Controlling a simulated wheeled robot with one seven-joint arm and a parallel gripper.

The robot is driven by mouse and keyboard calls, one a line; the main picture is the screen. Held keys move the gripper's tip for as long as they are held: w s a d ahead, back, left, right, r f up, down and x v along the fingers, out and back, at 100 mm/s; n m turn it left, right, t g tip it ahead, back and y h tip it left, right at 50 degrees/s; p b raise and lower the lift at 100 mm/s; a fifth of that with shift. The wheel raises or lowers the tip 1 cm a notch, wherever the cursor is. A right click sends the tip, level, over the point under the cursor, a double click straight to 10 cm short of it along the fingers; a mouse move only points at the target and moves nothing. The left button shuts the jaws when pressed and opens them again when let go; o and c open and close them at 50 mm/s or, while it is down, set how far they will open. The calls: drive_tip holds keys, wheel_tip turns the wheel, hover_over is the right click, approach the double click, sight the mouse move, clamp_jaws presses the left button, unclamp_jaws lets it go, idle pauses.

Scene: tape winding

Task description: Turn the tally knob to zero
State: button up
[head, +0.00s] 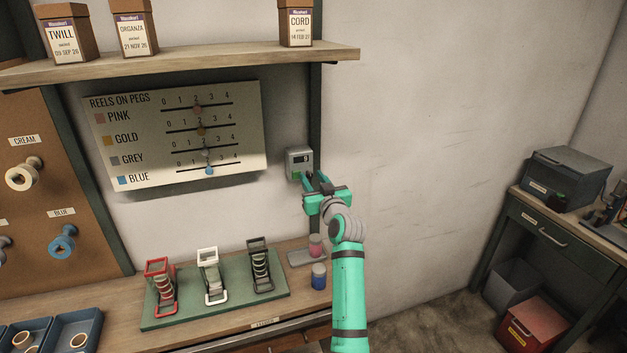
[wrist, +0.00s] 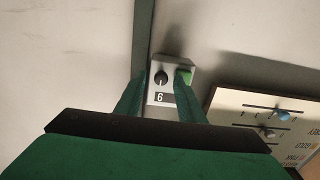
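The tally counter (head: 299,162) is a small grey box on the wall beside the dark green post. It also shows in the wrist view (wrist: 172,64), which is upside down relative to the head view. Its black knob (wrist: 160,78) has a light mark. Its display (wrist: 160,98) shows one digit that looks like a 6 in the wrist view, so a 9 upright. A green button (wrist: 184,76) sits beside the knob. My gripper (head: 314,179) is open in front of the counter, its fingers either side of the knob in the wrist view. I cannot tell whether they touch it.
A board of reel counts (head: 180,135) hangs left of the counter, below a shelf (head: 200,62) with boxes. On the bench below are a green mat (head: 188,312) with several reel stands and pink (head: 316,245) and blue (head: 318,277) reels. The wall to the right is bare.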

drive_tip(key=shift+s+a, duration=0.1)
clamp_jaws()
drive_tip(key=shift+m, duration=0.4)
drive_tip(key=m, duration=1.3)
drive_tip(key=shift+f+m, duration=0.1)
drive_tip(key=shift+m, duration=0.3)
drive_tip(key=shift+d+m, duration=0.25)
drive_tip(key=shift+m, duration=1.35)
